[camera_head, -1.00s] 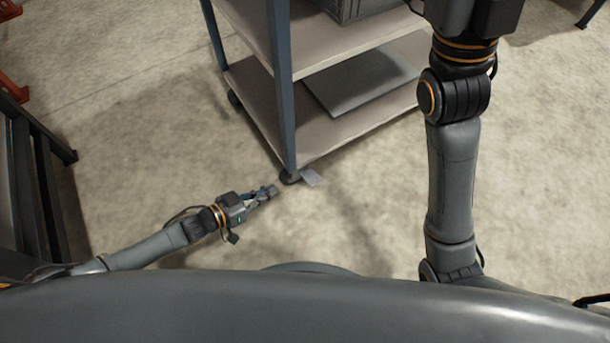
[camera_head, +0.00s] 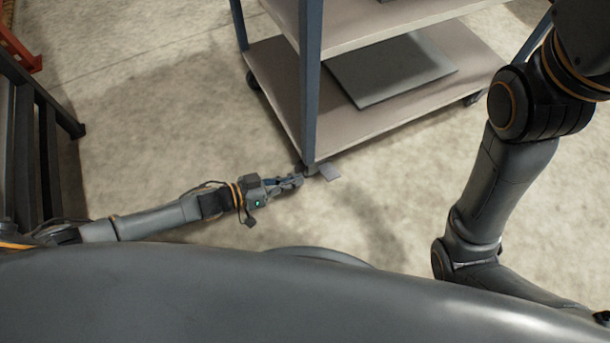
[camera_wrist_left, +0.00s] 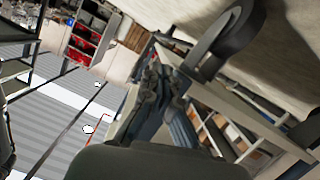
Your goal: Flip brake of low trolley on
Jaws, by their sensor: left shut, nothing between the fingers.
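The low trolley (camera_head: 375,122) has beige shelves and blue-grey corner posts. At its near corner, a dark caster (camera_head: 308,169) sits under the post, with a small light-grey brake plate (camera_head: 328,171) sticking out to its right. My left gripper (camera_head: 299,181) is shut and empty, low near the floor, its tips just left of and very close to the caster. I cannot tell if they touch. In the left wrist view, the shut fingers (camera_wrist_left: 160,88) point toward a dark, curved part, likely the caster (camera_wrist_left: 228,42). My right gripper is out of view.
A flat grey panel (camera_head: 390,70) lies on the trolley's lower shelf. A dark rack (camera_head: 35,150) stands at the left. The concrete floor around the near corner is clear. My right arm crosses the right side of the head view.

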